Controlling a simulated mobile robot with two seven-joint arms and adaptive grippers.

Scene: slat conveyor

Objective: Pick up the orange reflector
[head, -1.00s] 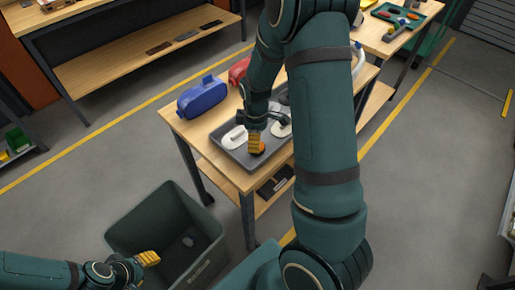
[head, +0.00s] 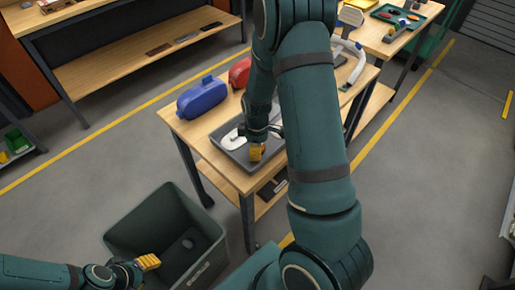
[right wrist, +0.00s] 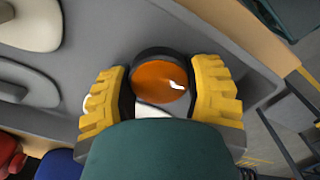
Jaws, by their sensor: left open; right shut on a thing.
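The orange reflector (right wrist: 160,80) is a round orange disc in a black rim. In the right wrist view it sits between the two yellow fingers of my right gripper (right wrist: 160,94), which is shut on it. In the head view my right gripper (head: 256,152) is over the near part of the grey tray (head: 232,158) on the wooden table; I cannot tell whether the reflector touches the tray. My left gripper (head: 148,262) is open and empty at the dark bin's left side.
White oval pieces (head: 234,138) lie in the tray. A blue case (head: 202,97) and a red case (head: 240,72) stand behind it. A dark open bin (head: 150,212) is on the floor before the table. A green tray of tools (head: 398,17) is at the back right.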

